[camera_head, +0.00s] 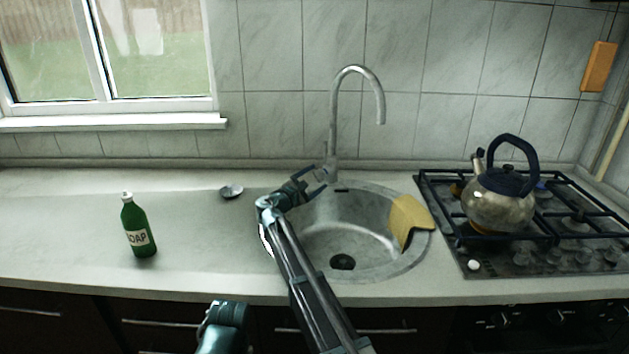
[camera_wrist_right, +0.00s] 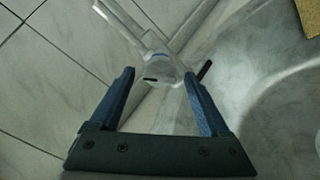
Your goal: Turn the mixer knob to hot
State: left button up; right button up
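The mixer tap (camera_head: 334,140) is a tall curved metal spout behind the round sink. My right gripper (camera_head: 315,180) is at the foot of the tap, just left of its base, with its fingers apart. In the right wrist view, the two blue fingers of the gripper (camera_wrist_right: 160,76) stand open, with the pale metal tap body (camera_wrist_right: 160,66) between and just beyond their tips. I cannot tell whether they touch it. The mixer knob cannot be made out clearly from the tap body. My left gripper is not in view.
The sink (camera_head: 390,264) has a yellow cloth (camera_head: 408,221) over its right edge. A kettle (camera_head: 498,205) stands on the hob (camera_head: 470,246) at right. A green soap bottle (camera_head: 138,228) and small metal dish (camera_head: 231,191) are on the counter at left, with free room around them.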

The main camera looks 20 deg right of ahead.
jog(key=shift+s+a, duration=0.1)
jog(key=v, duration=1.3)
jog(key=shift+a, duration=0.2)
jog(key=shift+s, duration=0.1)
